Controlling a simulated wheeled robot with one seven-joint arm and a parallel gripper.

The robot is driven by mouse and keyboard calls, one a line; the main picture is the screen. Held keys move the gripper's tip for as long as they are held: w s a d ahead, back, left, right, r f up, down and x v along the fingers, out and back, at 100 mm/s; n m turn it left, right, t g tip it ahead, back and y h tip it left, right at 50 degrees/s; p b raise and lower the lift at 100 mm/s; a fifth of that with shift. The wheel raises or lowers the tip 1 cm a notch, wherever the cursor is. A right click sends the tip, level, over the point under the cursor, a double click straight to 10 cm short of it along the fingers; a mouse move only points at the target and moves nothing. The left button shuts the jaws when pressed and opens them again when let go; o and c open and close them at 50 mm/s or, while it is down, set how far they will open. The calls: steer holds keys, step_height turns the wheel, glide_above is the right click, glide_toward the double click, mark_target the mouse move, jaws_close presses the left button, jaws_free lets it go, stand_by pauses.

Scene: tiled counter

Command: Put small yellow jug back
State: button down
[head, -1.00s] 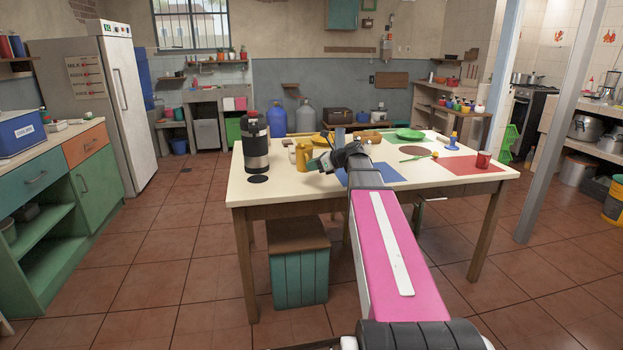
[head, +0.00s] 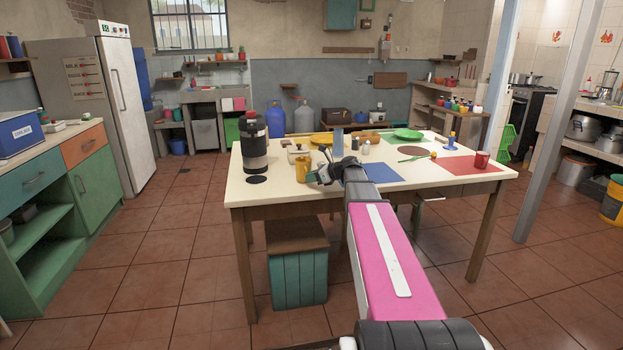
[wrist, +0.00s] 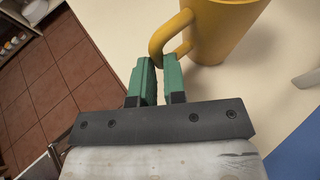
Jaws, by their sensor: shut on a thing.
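The small yellow jug (head: 301,172) is at the left end of the table's front side, right of the black-and-silver flask, and looks roughly upright. In the wrist view the jug (wrist: 222,28) fills the top, with its handle toward me. My gripper (wrist: 160,65) has its green fingers shut on the handle. In the head view my gripper (head: 318,177) is just right of the jug.
The flask (head: 254,150) stands left of the jug, with a dark round mat (head: 257,180) in front. A white container (head: 298,151) is behind the jug. A blue mat (head: 384,173) lies to the right. The table's front edge is close.

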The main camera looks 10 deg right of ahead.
steer(key=shift+f, duration=0.15)
steer(key=c, duration=1.2)
jaws_free()
steer(key=shift+s+d+r, duration=0.15)
steer(key=shift+r, duration=0.1)
steer(key=v, duration=1.2)
steer(key=s+a+f+n+g+h, duration=0.25)
steer(key=s+a+f+n, duration=0.35)
steer(key=f, duration=0.3)
steer(key=s+a+f+n+g+h, duration=0.25)
steer(key=s+a+f+n, duration=0.3)
steer(key=f, duration=0.35)
steer(key=shift+s+a+f+n+g+h, duration=0.4)
steer(key=shift+s+f+n+h, duration=0.65)
steer(key=shift+s+f+n, duration=0.95)
steer(key=shift+s+a+f+n+g+h, duration=0.4)
steer(key=shift+s+f+n+h, duration=0.8)
steer(key=shift+s+n, duration=1.35)
steer(key=shift+s+a+f+n+g+h, duration=0.4)
steer(key=shift+s+f+n+h, duration=0.45)
steer(key=shift+s+f+n, duration=1.4)
